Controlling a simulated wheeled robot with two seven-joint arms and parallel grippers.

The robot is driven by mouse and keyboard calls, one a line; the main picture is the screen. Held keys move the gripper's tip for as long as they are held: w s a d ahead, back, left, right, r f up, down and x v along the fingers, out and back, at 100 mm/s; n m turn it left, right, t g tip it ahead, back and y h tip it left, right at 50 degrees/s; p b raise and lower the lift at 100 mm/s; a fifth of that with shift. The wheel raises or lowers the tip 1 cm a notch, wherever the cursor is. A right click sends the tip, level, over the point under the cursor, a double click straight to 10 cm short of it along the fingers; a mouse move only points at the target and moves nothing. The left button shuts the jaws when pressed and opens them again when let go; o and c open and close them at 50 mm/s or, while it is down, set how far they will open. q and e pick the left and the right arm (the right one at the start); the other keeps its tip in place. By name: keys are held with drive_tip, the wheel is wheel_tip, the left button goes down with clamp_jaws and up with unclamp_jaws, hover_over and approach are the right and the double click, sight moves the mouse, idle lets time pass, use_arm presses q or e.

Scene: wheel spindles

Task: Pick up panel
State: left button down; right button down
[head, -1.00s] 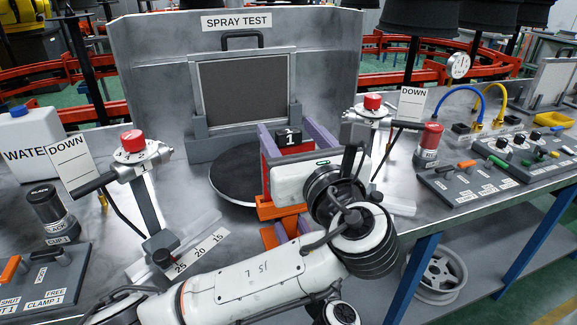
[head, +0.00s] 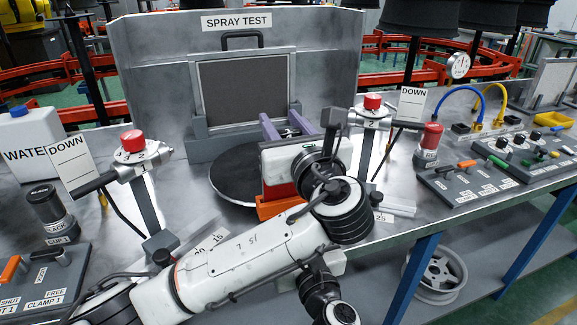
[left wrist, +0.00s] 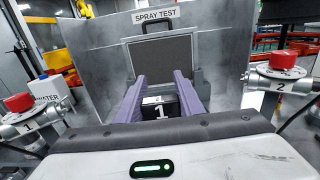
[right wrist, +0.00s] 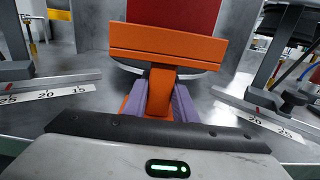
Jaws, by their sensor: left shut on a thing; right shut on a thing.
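The panel is a red plate (right wrist: 172,12) with an orange holder (right wrist: 165,45) along its bottom and a black block marked 1 (left wrist: 160,108) at its top. It stands over the round dark turntable (head: 235,180) in the head view, mostly hidden behind my left gripper and arm. My left gripper (left wrist: 160,88) has its purple fingers closed on the black block; it shows from behind in the head view (head: 287,127). My right gripper (right wrist: 159,98) has its purple fingers on the orange stem below the holder; in the head view its fingers are hidden behind my left arm.
A grey SPRAY TEST booth (head: 145,70) stands behind, with a dark framed screen (head: 245,90). Clamp posts with red knobs (head: 133,141) (head: 373,102) flank the turntable. Scale rulers (right wrist: 45,94) lie in front. A control box (head: 465,185) sits right.

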use_arm(q)
wheel_tip(320, 180, up, 10)
idle(0.6)
use_arm(e)
drive_tip(key=c, duration=1.4)
unclamp_jaws()
drive_tip(key=shift+o, duration=0.2)
